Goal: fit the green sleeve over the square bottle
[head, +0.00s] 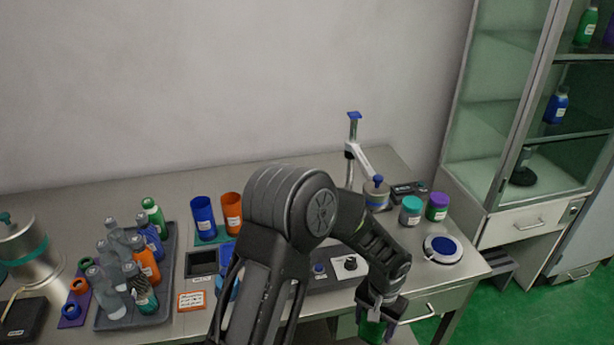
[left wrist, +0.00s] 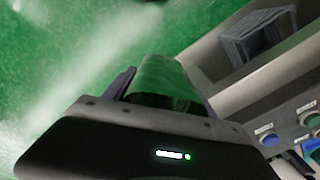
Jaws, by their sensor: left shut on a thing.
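My left gripper (head: 380,300) points down beyond the table's front edge, above the floor. It is shut on a green piece that looks like the green sleeve (head: 372,331). In the left wrist view the green sleeve (left wrist: 165,75) shows between the fingers, with the green floor behind it. Several bottles stand in the grey tray (head: 172,292) at the left: grey ones, a blue one, an orange one (head: 147,262) and a green one (head: 154,215). I cannot tell which one is the square bottle. My right gripper is not in view.
A blue cup (head: 203,216) and an orange cup (head: 232,210) stand behind my arm. A post stand (head: 352,150), a teal-lidded jar (head: 411,210), a purple-lidded jar (head: 437,206) and a round blue-topped disc (head: 443,248) are at the right. A glass cabinet (head: 515,222) stands beyond.

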